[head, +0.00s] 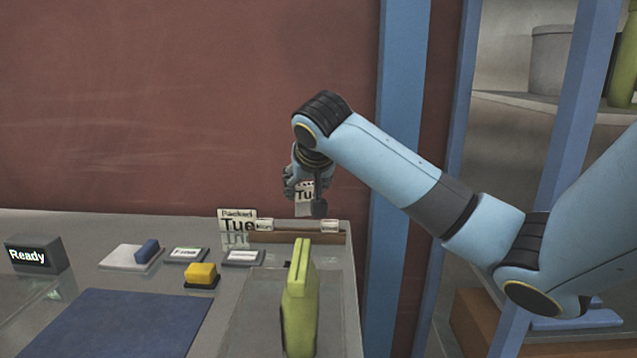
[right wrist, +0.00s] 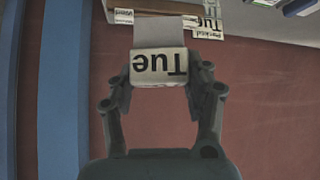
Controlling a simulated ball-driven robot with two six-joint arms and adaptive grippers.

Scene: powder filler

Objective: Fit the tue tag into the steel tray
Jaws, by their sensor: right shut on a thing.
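The tue tag (head: 305,195) is a small pale card with black "Tue" lettering. My right gripper (head: 307,188) is shut on it and holds it in the air above the back of the counter. In the right wrist view the tue tag (right wrist: 158,66) sits between the two fingertips, its lettering upside down. A grey, shallow tray-like surface (head: 335,310) lies at the counter's right end, below and in front of the gripper; I take it as the steel tray, but its outline is faint. My left gripper is not in view.
A green upright object (head: 299,305) stands on the grey surface. Behind it are a brown holder (head: 295,238) with small labels and a "Packed Tue" sign (head: 237,222). A yellow block (head: 201,272), a "Ready" box (head: 37,255) and a blue mat (head: 130,325) lie left. A blue post (head: 403,150) stands right.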

